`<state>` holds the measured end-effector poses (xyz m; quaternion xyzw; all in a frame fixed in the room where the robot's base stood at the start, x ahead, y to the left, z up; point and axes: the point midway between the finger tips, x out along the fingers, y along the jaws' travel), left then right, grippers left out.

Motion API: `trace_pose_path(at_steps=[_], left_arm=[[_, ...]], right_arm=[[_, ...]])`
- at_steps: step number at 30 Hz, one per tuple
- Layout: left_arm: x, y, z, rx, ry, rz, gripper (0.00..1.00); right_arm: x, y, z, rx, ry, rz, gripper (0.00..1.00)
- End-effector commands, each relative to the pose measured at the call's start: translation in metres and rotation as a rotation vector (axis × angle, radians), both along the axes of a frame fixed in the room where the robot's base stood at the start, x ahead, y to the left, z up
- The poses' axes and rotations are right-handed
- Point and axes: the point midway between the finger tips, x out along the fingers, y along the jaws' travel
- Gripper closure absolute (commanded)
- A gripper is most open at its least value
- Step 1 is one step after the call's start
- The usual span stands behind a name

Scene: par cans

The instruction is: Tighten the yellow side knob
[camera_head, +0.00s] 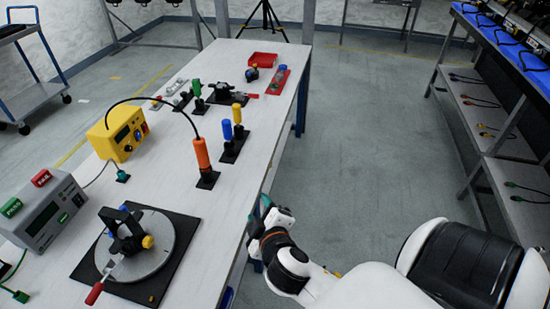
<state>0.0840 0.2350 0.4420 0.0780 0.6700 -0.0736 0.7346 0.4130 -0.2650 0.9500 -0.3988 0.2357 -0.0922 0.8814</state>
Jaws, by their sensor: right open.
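The yellow side knob (148,242) is on the right side of a black yoke-shaped fixture (124,228). The fixture stands on a round grey plate (165,262) over a black square base (186,233), at the front left of the white table. My left gripper is not in view.
On the table (225,205) are a grey meter box (45,212), a yellow station (118,134), an orange-handled tool (201,153) in a stand, blue and yellow drivers (232,128) and a red tray (262,60). The table between the black base and my gripper is clear.

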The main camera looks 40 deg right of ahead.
Motion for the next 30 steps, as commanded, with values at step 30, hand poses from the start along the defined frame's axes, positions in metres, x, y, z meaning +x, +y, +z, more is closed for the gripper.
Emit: trace_pose_path(at_steps=[30], left_arm=[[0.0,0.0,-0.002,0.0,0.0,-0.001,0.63]], right_arm=[[-0.075,0.02,-0.09,0.422,0.432,-0.156,0.5]])
